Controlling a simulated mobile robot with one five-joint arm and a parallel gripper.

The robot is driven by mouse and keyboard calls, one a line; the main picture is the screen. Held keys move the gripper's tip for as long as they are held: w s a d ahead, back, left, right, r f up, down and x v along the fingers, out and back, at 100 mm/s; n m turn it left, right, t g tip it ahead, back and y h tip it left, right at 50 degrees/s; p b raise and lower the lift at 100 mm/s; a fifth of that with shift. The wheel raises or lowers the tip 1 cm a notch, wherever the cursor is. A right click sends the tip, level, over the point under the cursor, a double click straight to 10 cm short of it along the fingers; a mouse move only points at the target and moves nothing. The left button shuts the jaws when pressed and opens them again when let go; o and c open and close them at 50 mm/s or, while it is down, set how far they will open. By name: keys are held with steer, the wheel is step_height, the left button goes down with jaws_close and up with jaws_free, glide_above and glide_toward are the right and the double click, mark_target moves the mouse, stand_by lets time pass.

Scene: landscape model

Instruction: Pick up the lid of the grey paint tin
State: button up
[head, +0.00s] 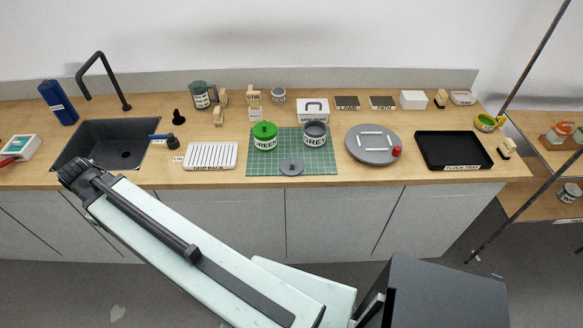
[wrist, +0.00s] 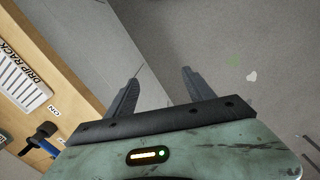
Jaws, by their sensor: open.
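The grey paint tin (head: 315,134) stands open on the green cutting mat (head: 276,162), with grey showing inside its rim. Its grey lid (head: 291,166), a disc with a small knob, lies flat on the mat's front edge, in front of and left of the tin. My gripper (wrist: 158,85) is open and empty in the wrist view, over the floor and cabinet fronts. In the head view my arm reaches to the left, well away from the lid. The lid is not in the wrist view.
The white drip rack (head: 210,156) lies left of the mat, also in the wrist view (wrist: 20,75). A grey turntable (head: 374,144) and the black flock tray (head: 454,150) are to the right. The sink (head: 110,143) with its tall tap is at left. A dark pole crosses at right.

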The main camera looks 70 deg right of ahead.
steer(key=s+d+n+g+h, duration=0.1)
steer(key=s+d, duration=0.2)
steer(key=d, duration=0.7)
steer(key=s+d, duration=0.3)
steer(key=d, duration=0.7)
steer(key=n+g, duration=0.3)
glide_toward(292, 161)
steer(key=d+f, duration=0.1)
steer(key=f, duration=0.1)
steer(key=b+x, duration=0.2)
steer(key=b, duration=0.1)
steer(key=shift+s+f, duration=0.1)
steer(key=shift+f, duration=0.05)
steer(key=b+x, duration=0.4)
steer(key=x, duration=0.1)
steer(key=shift+s+a+f+b, duration=0.1)
steer(key=shift+s+a+b, duration=0.05)
steer(key=shift+s+b, duration=0.15)
steer(key=shift+w, duration=0.1)
steer(key=shift+c, duration=0.3)
jaws_close()
steer(key=shift+r, duration=0.25)
